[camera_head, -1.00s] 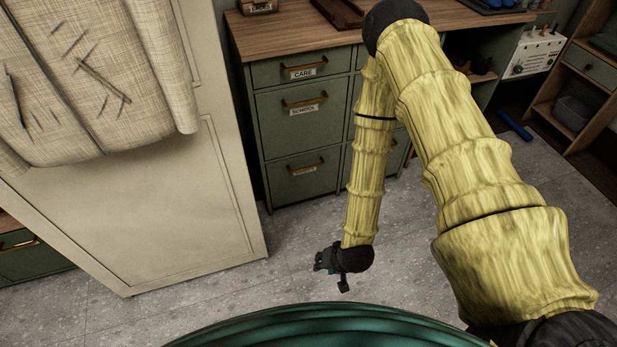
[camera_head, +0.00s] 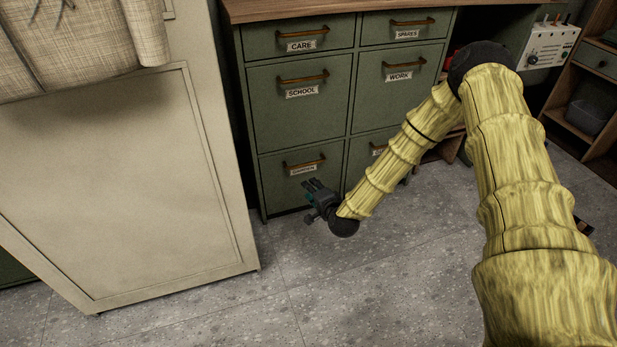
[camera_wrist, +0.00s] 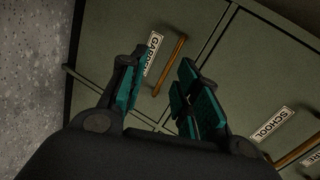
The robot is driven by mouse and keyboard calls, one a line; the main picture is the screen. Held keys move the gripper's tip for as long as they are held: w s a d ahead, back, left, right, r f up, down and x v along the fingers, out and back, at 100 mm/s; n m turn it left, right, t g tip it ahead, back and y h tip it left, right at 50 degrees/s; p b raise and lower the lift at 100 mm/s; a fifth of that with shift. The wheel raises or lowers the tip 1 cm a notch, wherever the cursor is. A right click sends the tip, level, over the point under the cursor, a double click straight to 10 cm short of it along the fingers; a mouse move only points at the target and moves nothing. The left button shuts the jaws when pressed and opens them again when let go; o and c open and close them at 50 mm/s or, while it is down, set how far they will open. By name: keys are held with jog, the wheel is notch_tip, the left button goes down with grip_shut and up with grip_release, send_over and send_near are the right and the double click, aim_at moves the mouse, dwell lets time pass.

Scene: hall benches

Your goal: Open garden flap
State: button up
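The garden flap (camera_head: 291,178) is the bottom left green front of the cabinet, below the one labelled SCHOOL. It has a bar handle (camera_head: 304,166) and a small label, which reads GARDEN in the wrist view (camera_wrist: 152,52). The flap looks closed. My gripper (camera_head: 313,191) is in front of its lower right part, below the handle. In the wrist view my gripper (camera_wrist: 155,92) has its fingers spread apart, with the wooden handle (camera_wrist: 169,65) seen beyond and between them. Nothing is held, and the fingers appear apart from the handle.
Other green fronts, labelled CARE (camera_head: 298,37), SCHOOL (camera_head: 300,102), SPARES (camera_head: 405,28) and WORK (camera_head: 397,88), are closed. A tall beige cabinet (camera_head: 120,190) with cloth hanging on it stands close at left. The grey floor (camera_head: 370,290) in front is clear.

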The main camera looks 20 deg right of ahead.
jog(key=m+t+b, duration=0.2)
jog(key=b, duration=0.1)
send_near(308, 164)
jog(key=shift+h, duration=0.4)
jog(key=shift+w+a+f+b, duration=0.1)
jog(key=shift+w+f+b, duration=0.4)
jog(key=shift+w, duration=1.2)
jog(key=shift+w+a+f+b, duration=0.15)
jog(key=shift+w+b, duration=0.7)
jog(key=shift+w, duration=0.9)
jog(key=shift+w+a+f+b, duration=0.1)
jog(key=shift+w+f+b, duration=0.4)
jog(key=shift+w, duration=1.2)
jog(key=shift+r, duration=0.15)
grip_shut()
